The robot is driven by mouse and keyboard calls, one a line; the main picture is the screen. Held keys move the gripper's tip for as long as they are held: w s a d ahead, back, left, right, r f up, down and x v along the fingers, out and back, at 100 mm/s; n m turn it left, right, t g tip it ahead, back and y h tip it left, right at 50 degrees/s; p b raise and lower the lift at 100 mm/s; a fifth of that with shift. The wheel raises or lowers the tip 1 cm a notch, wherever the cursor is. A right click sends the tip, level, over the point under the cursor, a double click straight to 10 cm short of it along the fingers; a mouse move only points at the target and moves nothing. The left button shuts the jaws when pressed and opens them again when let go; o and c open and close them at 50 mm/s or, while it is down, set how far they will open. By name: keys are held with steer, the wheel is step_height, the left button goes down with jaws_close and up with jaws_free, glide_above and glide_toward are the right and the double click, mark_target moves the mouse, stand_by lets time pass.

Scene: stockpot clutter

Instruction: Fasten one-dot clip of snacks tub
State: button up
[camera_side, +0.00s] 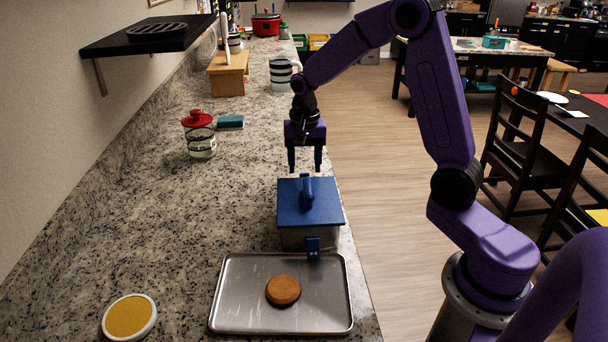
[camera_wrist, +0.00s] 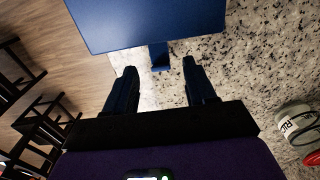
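The tub (camera_side: 308,238) has light see-through walls and a flat blue lid (camera_side: 322,214) with a blue handle on top. It stands near the counter's right edge. A blue clip (camera_side: 313,248) with small pale marks is on its near side; I cannot count the marks. In the wrist view the lid (camera_wrist: 150,20) fills the top, and another blue clip (camera_wrist: 160,57) sticks out from its edge towards my gripper. I see no dots on it. My gripper (camera_side: 305,168) is open and empty, above and just beyond the tub's far side. Its fingers (camera_wrist: 160,80) straddle that clip in the picture, apparently apart from it.
A metal tray (camera_side: 232,300) with a round brown patty (camera_side: 283,290) lies in front of the tub. A yellow-topped round lid (camera_side: 129,317) is at the lower left. A red-lidded jar (camera_side: 201,145) and a teal sponge (camera_side: 230,122) stand farther back. The counter's middle is clear.

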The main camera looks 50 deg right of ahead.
steer(key=shift+w+d+r, duration=0.3)
steer(key=shift+w+d, duration=0.35)
steer(key=shift+w+d+r, duration=0.35)
steer(key=shift+w+d, duration=0.25)
steer(key=shift+d, duration=0.1)
steer(key=shift+w+d+r, duration=0.3)
steer(key=shift+w+d, duration=0.35)
jaws_close()
stand_by(0.7)
steer(key=shift+s+a+f, duration=0.25)
steer(key=shift+f, duration=0.5)
steer(key=shift+s+a+f, duration=0.2)
steer(key=shift+a+f, duration=0.05)
steer(key=shift+f, duration=0.45)
steer(key=shift+s+a, duration=0.7)
steer(key=shift+a, duration=0.05)
